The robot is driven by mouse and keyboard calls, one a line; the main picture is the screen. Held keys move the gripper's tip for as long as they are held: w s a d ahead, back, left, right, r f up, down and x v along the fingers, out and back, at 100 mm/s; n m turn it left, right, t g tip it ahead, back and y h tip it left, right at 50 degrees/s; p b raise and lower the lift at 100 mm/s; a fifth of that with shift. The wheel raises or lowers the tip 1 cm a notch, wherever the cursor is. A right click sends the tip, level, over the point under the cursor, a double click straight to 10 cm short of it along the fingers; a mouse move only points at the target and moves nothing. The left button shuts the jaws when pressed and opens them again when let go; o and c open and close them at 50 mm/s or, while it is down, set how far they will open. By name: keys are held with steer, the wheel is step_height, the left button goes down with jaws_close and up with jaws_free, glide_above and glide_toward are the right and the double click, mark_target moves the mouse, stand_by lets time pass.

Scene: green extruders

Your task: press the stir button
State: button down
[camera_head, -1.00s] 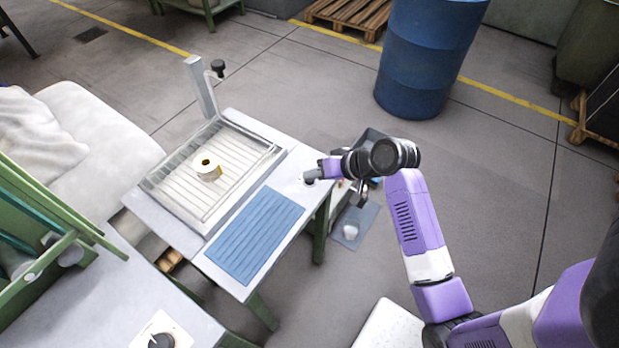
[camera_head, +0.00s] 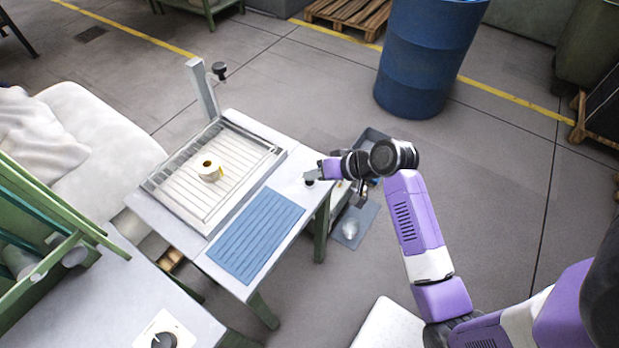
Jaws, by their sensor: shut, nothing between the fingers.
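My gripper (camera_head: 311,176) is at the right end of the white table, low over its top near the back right edge. It is small in the picture and its fingers look closed, with nothing seen between them. A small dark round spot (camera_head: 309,183) shows on the tabletop just below the fingertips; it may be the stir button, but it is too small to be sure. Whether the fingers touch it cannot be told. A dark round knob on a white plate (camera_head: 163,340) sits on the nearer table at the bottom left.
The white table holds a wire-slatted tray (camera_head: 165,190) with a yellow-and-white roll (camera_head: 208,168), a blue ribbed mat (camera_head: 256,236) and an upright post (camera_head: 201,88). A blue drum (camera_head: 425,60) stands behind.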

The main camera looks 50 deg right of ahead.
mark_target(313, 182)
step_height(313, 182, up, 6)
steer(key=p, duration=0.6)
steer(key=shift+r+p, duration=0.1)
steer(key=shift+p, duration=0.25)
